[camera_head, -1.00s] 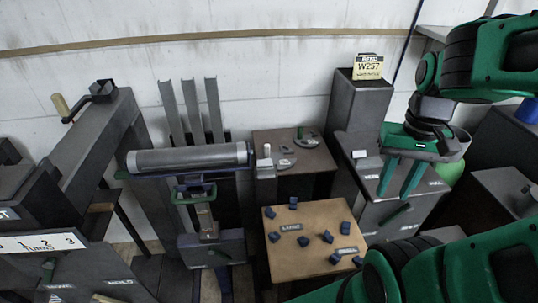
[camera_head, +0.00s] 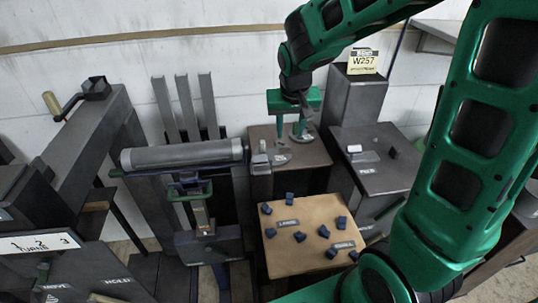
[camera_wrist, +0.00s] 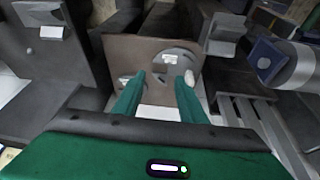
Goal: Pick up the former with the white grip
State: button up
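A pale, white-looking grip (camera_head: 262,146) stands upright at the left edge of the brown stand top, beside the end of the grey roller. In the wrist view the white grip (camera_wrist: 189,77) shows close to the right fingertip. Flat grey curved pieces with pale labels lie on the same stand top (camera_wrist: 125,50); one labelled piece (camera_head: 281,158) shows in the head view. My gripper (camera_head: 292,132) is over this stand, pointing down, with its green fingers apart and nothing seen between them. The wrist view also shows the open fingers (camera_wrist: 163,80). The former's lower part is unclear.
The grey roller (camera_head: 185,155) lies close left of the stand. A tan board (camera_head: 300,262) with several blue blocks is in front. A grey cabinet (camera_head: 380,175) with a white piece (camera_head: 354,149) on top is to the right. A tall grey post (camera_head: 352,100) stands behind.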

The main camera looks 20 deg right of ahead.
jog(key=t, duration=0.1)
send_near(263, 143)
jog(key=shift+n+y, duration=0.3)
jog(key=shift+n, duration=0.1)
jog(key=x, duration=0.5)
jog(key=shift+s+f, duration=0.1)
jog(key=shift+f, duration=0.05)
jog(key=shift+d+x, duration=0.2)
jog(key=shift+x, duration=3.05)
grip_shut()
